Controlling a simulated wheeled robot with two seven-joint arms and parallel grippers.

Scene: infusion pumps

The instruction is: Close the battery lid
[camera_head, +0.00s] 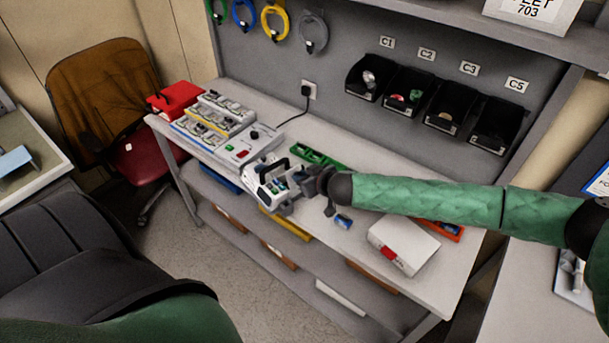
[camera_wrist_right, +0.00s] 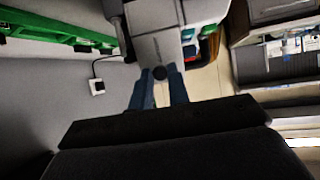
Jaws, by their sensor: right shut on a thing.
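The white infusion pump (camera_head: 268,192) with a dark carrying handle stands on the bench in the head view, left of my right gripper (camera_head: 306,187). In the right wrist view, the pump's pale body (camera_wrist_right: 200,12) is at the top. A light grey panel, which looks like the battery lid (camera_wrist_right: 157,46), reaches from it toward my right gripper (camera_wrist_right: 161,82). The fingers are shut on the panel's near end, around a small dark round part. The lid's hinge and exact angle are hard to tell. My left gripper is out of view.
A small blue item (camera_head: 343,221) lies on the bench just below my right gripper. A white box (camera_head: 403,245) with a red patch is to the right. A green tray (camera_head: 318,158) lies behind the pump. A white device (camera_head: 237,149) stands to its left.

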